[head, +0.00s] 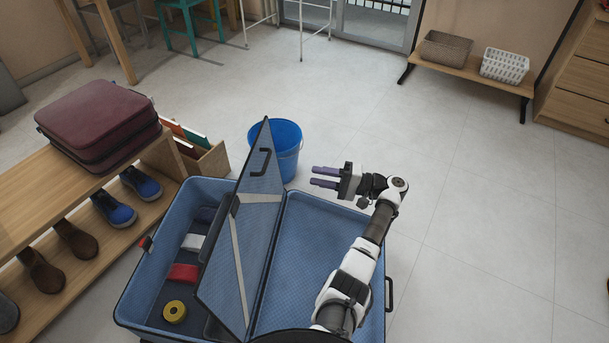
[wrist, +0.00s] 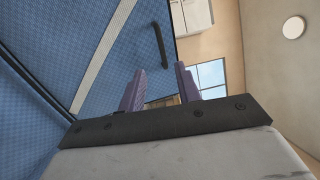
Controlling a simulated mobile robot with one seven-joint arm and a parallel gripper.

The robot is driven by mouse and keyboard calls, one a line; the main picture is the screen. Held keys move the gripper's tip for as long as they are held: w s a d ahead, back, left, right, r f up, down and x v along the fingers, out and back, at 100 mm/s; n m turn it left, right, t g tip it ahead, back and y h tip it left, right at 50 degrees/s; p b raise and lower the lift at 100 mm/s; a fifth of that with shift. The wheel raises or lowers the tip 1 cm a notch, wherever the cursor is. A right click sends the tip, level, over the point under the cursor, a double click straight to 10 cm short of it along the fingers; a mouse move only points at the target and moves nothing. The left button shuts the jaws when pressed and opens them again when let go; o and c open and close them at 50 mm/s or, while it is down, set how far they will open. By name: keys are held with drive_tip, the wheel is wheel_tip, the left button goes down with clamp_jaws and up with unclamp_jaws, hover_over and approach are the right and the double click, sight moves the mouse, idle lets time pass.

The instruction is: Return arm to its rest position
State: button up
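My gripper (head: 325,177) is at the end of my arm, above the right half of an open blue suitcase (head: 312,240). Its two purple fingers are apart with nothing between them, and they point left. The wrist view also shows the gripper (wrist: 160,85) with its fingers spread and empty. A blue mesh divider panel (head: 262,200) with a grey strap and a dark handle stands tilted up in the middle of the suitcase. In the wrist view the panel (wrist: 70,50) fills the left side, close to the fingers. Whether they touch it I cannot tell.
The suitcase's left half holds a yellow roll (head: 174,312), a red item (head: 183,273) and a white item (head: 194,242). A blue bucket (head: 288,145) stands behind it. A wooden shoe bench (head: 40,195) bearing a maroon suitcase (head: 98,120) is at left. Floor at right is clear.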

drive_tip(key=shift+s+d, duration=0.1)
drive_tip(key=shift+d, duration=0.3)
drive_tip(key=shift+a, duration=0.1)
